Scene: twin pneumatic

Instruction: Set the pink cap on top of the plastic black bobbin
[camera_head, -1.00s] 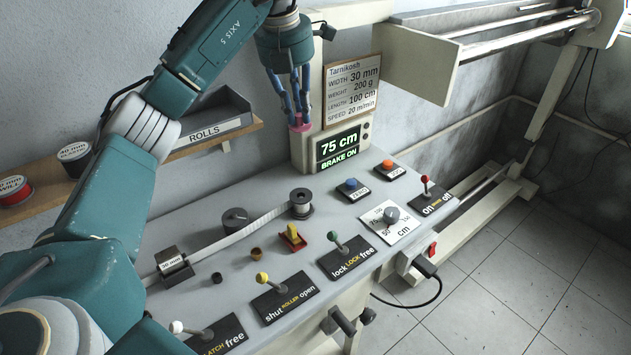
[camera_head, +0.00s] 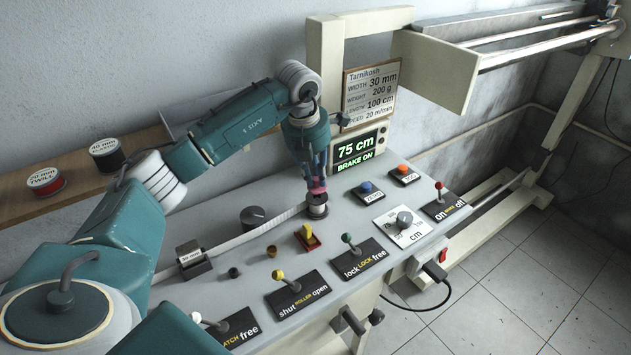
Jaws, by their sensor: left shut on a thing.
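My left gripper (camera_head: 316,182) points down over the bobbin post on the grey machine top, its blue fingers shut on the pink cap (camera_head: 317,190). The black bobbin (camera_head: 317,208) stands upright directly under the cap, with the white tape running to it from the left. The cap is at the bobbin's top; whether it touches or sits just above I cannot tell. The fingers partly hide the cap. My right gripper is not in view.
A dark knob (camera_head: 254,217) stands left of the bobbin. The display (camera_head: 358,150) reads 75 cm, BRAKE ON, behind. Spools (camera_head: 106,153) lie on the wooden shelf.

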